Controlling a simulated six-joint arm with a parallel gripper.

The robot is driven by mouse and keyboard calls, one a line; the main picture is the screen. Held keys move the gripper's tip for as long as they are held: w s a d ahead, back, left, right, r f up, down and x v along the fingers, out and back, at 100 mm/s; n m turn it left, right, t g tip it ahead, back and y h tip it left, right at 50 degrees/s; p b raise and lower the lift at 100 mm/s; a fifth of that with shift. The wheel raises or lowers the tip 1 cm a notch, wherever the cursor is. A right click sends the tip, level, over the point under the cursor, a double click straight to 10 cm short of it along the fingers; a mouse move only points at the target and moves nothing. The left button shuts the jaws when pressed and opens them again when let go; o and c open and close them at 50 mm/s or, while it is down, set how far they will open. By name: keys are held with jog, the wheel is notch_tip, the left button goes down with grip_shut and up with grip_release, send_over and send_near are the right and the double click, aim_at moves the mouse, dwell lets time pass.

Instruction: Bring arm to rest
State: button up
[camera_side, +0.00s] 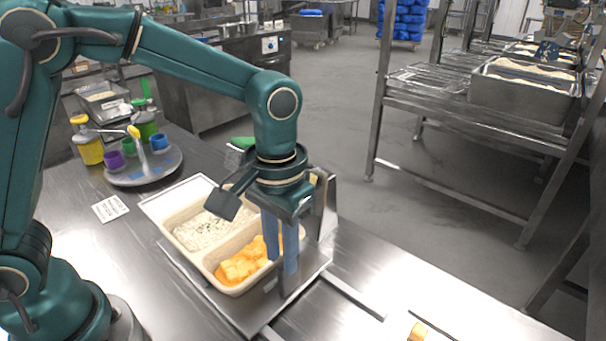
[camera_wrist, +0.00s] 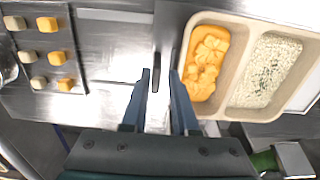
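My gripper (camera_side: 281,262) points down over the near right edge of the two-compartment tray (camera_side: 212,262). In the wrist view my gripper (camera_wrist: 160,76) shows two blue fingers with a gap between them, and I see nothing held. The cream tray has white rice with green flecks (camera_side: 205,229) in one compartment and orange chunks in sauce (camera_side: 240,266) in the other. In the wrist view the tray (camera_wrist: 233,72) is right of the fingers. My gripper and its side-mounted camera hide part of the tray in the side view.
The tray sits on a metal plate (camera_side: 318,262) on the steel counter. A round stand (camera_side: 152,174) with coloured cups and bottles is at the back left. A board with several tan and orange pieces (camera_wrist: 41,52) is left in the wrist view. A metal rack (camera_side: 450,101) stands beyond.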

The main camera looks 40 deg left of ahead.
jog(key=s+a+r+t, duration=0.5)
jog(key=s+a+r, duration=0.2)
jog(key=s+a, duration=0.2)
jog(key=shift+s+a+r+t, duration=0.15)
jog(key=shift+s+t, duration=0.25)
jog(key=shift+s, duration=0.05)
dwell(1.2)
